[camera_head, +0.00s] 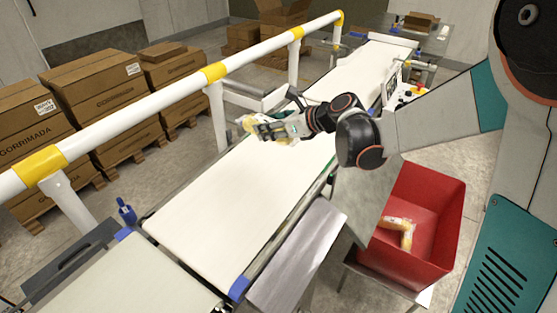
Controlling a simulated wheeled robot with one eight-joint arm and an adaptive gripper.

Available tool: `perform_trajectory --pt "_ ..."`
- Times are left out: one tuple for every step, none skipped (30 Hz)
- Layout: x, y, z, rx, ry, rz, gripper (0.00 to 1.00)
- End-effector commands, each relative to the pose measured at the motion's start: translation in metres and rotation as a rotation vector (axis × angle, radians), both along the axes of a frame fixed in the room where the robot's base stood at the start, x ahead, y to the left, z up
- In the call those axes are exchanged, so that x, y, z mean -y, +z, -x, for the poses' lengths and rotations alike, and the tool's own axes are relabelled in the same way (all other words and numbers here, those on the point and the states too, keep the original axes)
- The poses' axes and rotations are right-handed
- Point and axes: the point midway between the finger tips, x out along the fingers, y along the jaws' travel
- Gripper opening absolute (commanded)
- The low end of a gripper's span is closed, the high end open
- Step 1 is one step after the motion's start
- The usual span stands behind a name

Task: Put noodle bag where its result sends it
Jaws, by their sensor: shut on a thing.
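My gripper (268,129) is over the white belt (232,200), near its far-left edge. It is shut on the noodle bag (249,124), a small pale yellowish pack that shows at the fingertips. My fingers hide part of the bag. A red bin (442,235) stands right of the belt, below my arm, with one or more yellow-and-white packs (401,228) inside. No readable weighing result shows in this view.
A white and yellow guard rail (130,106) runs along the belt's left side. Stacked brown cartons (98,90) stand behind it. A sloped metal plate (298,256) sits between belt and bin. The belt's near part is bare.

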Motion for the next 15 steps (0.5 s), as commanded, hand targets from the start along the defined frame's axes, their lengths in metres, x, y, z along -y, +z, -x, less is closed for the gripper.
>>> perform_trajectory --pt "-0.008 0.005 -0.001 0.004 0.025 -0.001 0.09" --pt "-0.011 0.007 -0.002 0.004 0.035 -0.002 0.09" --pt "-0.014 0.007 -0.002 0.006 0.046 -0.003 0.09" --pt "-0.015 0.006 -0.002 0.006 0.05 -0.004 0.09" --pt "-0.016 0.003 -0.002 0.006 0.054 -0.004 0.09" --pt "-0.017 -0.003 -0.002 0.007 0.056 -0.005 0.09" --pt "-0.017 -0.01 -0.002 0.008 0.056 -0.004 0.09" --pt "-0.017 -0.017 -0.002 0.008 0.056 -0.004 0.09" --pt "-0.017 -0.027 -0.002 0.007 0.055 -0.004 0.09" --pt "-0.016 -0.035 -0.002 0.007 0.055 -0.004 0.09" --pt "-0.016 -0.042 -0.003 0.007 0.055 -0.004 0.09" --pt "-0.016 -0.052 -0.002 0.008 0.054 -0.004 0.09" --pt "-0.016 -0.06 -0.003 0.007 0.054 -0.003 0.09" --pt "-0.016 -0.067 -0.003 0.007 0.054 -0.003 0.09" --pt "-0.016 -0.077 -0.002 0.006 0.054 -0.004 0.09"
